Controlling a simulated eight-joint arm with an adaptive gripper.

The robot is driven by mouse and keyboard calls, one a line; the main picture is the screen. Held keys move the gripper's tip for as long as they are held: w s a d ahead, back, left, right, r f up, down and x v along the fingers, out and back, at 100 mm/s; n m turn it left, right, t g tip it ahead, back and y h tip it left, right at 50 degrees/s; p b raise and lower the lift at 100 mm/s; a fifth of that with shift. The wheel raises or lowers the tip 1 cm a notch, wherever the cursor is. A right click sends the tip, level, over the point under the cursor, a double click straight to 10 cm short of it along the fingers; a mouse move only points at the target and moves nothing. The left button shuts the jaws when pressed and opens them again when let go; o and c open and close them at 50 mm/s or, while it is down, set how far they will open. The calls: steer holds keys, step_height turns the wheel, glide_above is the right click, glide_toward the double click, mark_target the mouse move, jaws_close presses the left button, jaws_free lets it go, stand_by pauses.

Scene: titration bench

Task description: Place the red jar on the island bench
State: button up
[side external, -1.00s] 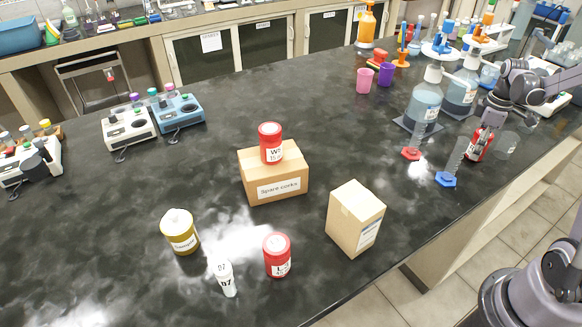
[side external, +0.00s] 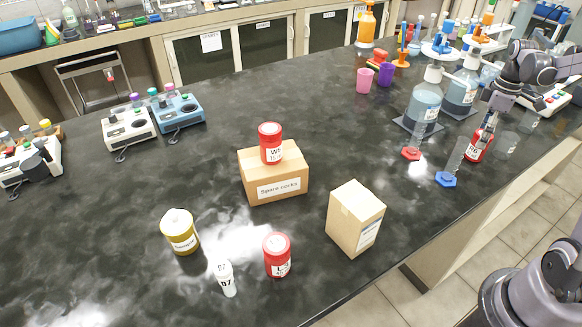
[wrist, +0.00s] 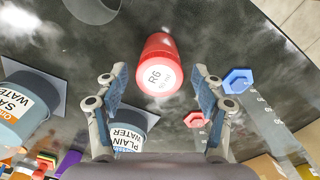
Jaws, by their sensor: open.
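A red jar labelled "RG" or "R6" (side external: 475,150) stands on the dark bench (side external: 330,110) at the right, near the front edge. My gripper (side external: 484,132) is just above and beside it. In the wrist view, my gripper (wrist: 160,72) is open, with the red jar (wrist: 160,66) between the fingertips and a gap on each side. Another red jar (side external: 270,144), labelled "W5", stands on a cardboard box (side external: 262,180). A third red jar (side external: 277,256) stands on the bench in front.
Measuring cylinders with a blue base (side external: 446,179) and a red base (side external: 411,153) stand left of my gripper, with large bottles (side external: 424,103) behind.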

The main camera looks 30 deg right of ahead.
step_height(320, 180, up, 7)
steer(key=shift+r, duration=0.1)
steer(key=shift+a+r, duration=0.1)
steer(key=shift+a, duration=0.1)
steer(key=w+a+r+m+t+h, duration=0.1)
steer(key=a+t, duration=0.1)
steer(key=a, duration=0.7)
steer(key=w+a+r+m+t, duration=0.1)
steer(key=a, duration=0.8)
steer(key=s+a+f+m+t, duration=0.1)
steer(key=s+a+t, duration=0.1)
steer(key=a, duration=0.5)
steer(key=s+a+f+m+t+y, duration=0.1)
steer(key=s+a+f+m+t, duration=0.1)
steer(key=a, duration=0.5)
steer(key=shift+s, duration=0.2)
